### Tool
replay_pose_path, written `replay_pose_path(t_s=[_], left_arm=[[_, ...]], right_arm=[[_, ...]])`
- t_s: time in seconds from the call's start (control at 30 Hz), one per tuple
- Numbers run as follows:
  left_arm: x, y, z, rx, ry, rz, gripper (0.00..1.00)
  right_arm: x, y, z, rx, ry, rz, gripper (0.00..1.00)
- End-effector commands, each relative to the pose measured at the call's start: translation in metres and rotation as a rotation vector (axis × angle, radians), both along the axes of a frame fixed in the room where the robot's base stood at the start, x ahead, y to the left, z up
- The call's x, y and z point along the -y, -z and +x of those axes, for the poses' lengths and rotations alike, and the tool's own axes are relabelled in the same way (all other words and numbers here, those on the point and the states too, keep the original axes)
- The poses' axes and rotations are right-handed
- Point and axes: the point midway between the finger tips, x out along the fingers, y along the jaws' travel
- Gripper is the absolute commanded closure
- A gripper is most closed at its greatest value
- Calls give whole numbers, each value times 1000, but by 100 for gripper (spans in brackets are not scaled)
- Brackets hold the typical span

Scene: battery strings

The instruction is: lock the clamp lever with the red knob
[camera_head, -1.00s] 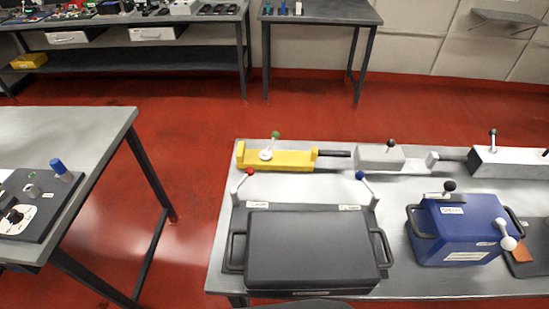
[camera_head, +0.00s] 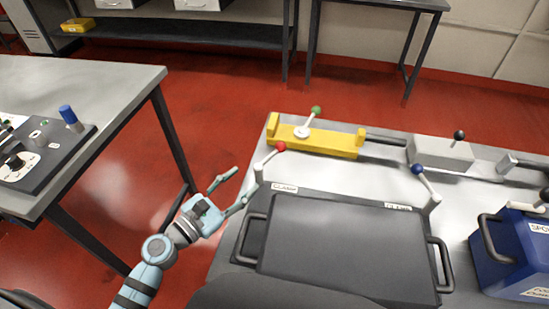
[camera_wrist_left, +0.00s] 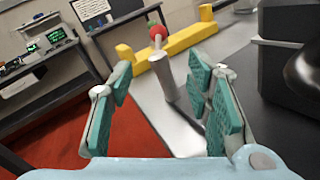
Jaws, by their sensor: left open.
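The clamp lever (camera_head: 263,162) is a white arm with a red knob (camera_head: 281,146), beside the far left corner of the dark case (camera_head: 340,250). It leans up and to the right in the head view. My left gripper (camera_head: 244,179) is open and empty, just left of the lever's base. In the left wrist view, the red knob (camera_wrist_left: 157,33) and the lever's pale post (camera_wrist_left: 164,75) appear ahead, between the open teal fingers (camera_wrist_left: 160,90). I cannot tell whether a finger touches the post. My right gripper is not in view.
A yellow fixture (camera_head: 320,141) with a green-knobbed lever stands behind the red knob. A blue-knobbed lever (camera_head: 428,183) is at the case's far right corner. A blue box (camera_head: 515,255) stands at right. Red floor is open between the benches.

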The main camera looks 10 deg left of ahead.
Motion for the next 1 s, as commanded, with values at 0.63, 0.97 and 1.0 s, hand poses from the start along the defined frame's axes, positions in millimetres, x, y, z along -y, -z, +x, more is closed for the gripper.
replay_pose_path(t_s=[0.63, 0.97, 1.0], left_arm=[[58, -1, 117, -4, -6, -10, 55], [60, -1, 120, -5, -6, -10, 57], [60, -1, 120, -5, -6, -10, 63]], right_arm=[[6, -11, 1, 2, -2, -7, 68], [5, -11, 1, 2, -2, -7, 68], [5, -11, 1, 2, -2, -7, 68]])
